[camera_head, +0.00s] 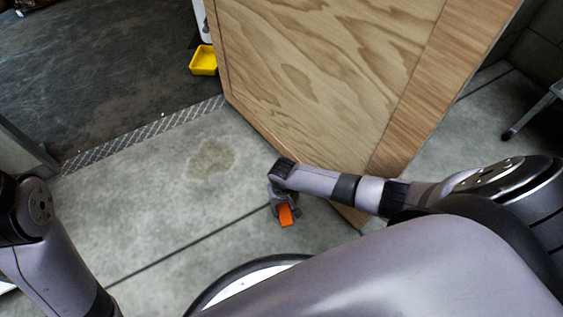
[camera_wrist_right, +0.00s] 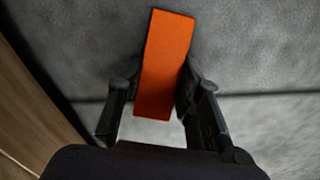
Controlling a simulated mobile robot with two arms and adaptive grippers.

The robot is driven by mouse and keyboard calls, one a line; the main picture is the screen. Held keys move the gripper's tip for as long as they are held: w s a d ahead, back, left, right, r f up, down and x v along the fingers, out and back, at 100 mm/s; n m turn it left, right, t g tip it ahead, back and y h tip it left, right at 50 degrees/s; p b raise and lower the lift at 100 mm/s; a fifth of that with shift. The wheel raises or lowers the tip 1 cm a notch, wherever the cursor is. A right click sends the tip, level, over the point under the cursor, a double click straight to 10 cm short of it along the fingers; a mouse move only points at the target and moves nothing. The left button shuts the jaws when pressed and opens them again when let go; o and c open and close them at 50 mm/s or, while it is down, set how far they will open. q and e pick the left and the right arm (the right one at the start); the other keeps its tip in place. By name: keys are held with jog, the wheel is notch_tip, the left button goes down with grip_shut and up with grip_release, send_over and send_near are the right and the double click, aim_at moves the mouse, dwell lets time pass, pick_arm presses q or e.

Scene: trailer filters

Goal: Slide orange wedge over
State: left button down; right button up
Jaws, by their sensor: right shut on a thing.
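The orange wedge (camera_head: 285,214) shows low near the concrete floor, in front of the wooden door's lower part. In the right wrist view the wedge (camera_wrist_right: 164,62) stands between the two dark fingers, tilted slightly. My right gripper (camera_head: 281,203) is shut on the wedge; in the wrist view the gripper (camera_wrist_right: 155,95) has a finger on each side of it. Whether the wedge touches the floor I cannot tell. My left arm shows at the left edge of the head view, but its gripper is out of view.
The wooden door (camera_head: 330,70) stands close beside my right arm. A metal threshold strip (camera_head: 145,132) separates the concrete floor (camera_head: 150,210) from a dark floor (camera_head: 90,70). A yellow bin (camera_head: 204,61) sits by the door's far edge. The floor left of the wedge is clear.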

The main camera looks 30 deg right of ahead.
jog(key=o, duration=1.3)
